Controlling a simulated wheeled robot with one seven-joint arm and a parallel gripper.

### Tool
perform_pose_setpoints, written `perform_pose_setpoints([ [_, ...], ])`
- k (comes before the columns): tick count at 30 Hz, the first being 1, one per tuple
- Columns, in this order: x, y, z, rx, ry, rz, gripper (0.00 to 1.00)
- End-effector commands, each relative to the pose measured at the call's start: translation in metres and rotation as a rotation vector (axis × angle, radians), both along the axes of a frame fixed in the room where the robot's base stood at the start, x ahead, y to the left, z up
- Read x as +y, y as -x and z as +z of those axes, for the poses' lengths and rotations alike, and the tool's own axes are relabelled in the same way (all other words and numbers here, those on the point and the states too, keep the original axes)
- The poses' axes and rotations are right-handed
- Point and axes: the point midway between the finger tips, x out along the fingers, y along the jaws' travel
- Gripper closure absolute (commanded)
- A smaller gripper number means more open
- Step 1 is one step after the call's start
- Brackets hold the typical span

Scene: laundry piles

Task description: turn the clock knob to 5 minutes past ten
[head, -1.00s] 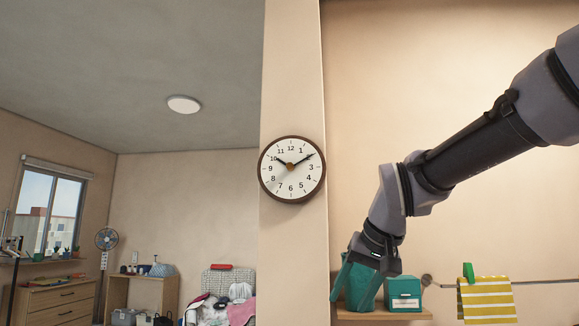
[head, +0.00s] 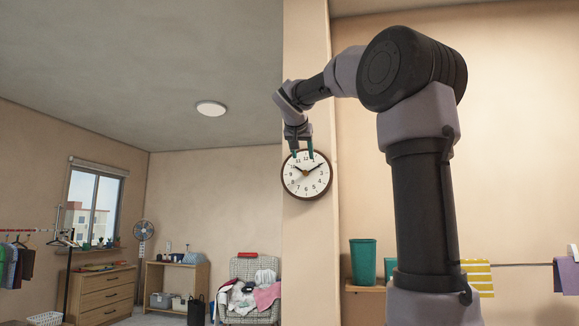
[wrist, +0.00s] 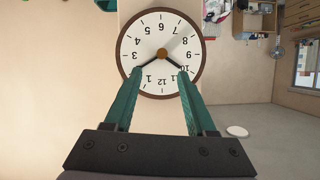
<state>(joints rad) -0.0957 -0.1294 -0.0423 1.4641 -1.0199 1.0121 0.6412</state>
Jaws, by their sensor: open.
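The round wall clock (head: 306,190) has a white face, black numerals and a brown rim, and hangs on the pillar. Its short hand points near 10 and its long hand near 2. A small orange-brown knob (wrist: 162,54) sits at the centre of the face, and it also shows in the head view (head: 306,173). My gripper (head: 303,156) is open and empty, its teal fingers over the upper part of the face. In the wrist view the clock appears upside down, and the fingertips of my gripper (wrist: 160,72) lie either side of the knob, short of it. Whether they touch the face I cannot tell.
The pillar (head: 309,240) carries the clock. A shelf (head: 366,289) at lower right holds a teal bin (head: 363,262), with a yellow striped cloth (head: 478,276) hanging beyond. A chair with laundry (head: 245,292) stands at the back left. Wall around the clock is clear.

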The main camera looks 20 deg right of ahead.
Motion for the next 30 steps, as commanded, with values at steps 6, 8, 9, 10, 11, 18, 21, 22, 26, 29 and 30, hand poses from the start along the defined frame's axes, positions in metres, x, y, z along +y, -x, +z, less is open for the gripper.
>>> perform_pose_setpoints([
  [6,-0.010,-0.017,-0.001,-0.010,0.008,-0.011,0.44],
  [8,-0.015,-0.025,-0.005,-0.010,0.008,-0.010,0.44],
  [9,-0.019,-0.031,-0.008,-0.010,0.009,-0.011,0.44],
  [10,-0.022,-0.036,-0.011,-0.009,0.008,-0.010,0.44],
  [11,-0.025,-0.041,-0.013,-0.009,0.008,-0.010,0.44],
  [18,-0.045,-0.073,-0.029,-0.010,0.008,-0.009,0.44],
  [21,-0.050,-0.082,-0.032,-0.011,0.009,-0.010,0.44],
  [22,-0.052,-0.084,-0.033,-0.011,0.009,-0.009,0.44],
  [26,-0.054,-0.088,-0.035,-0.012,0.008,-0.008,0.44],
  [29,-0.054,-0.088,-0.035,-0.012,0.008,-0.007,0.44],
  [30,-0.054,-0.088,-0.035,-0.012,0.008,-0.007,0.44],
])
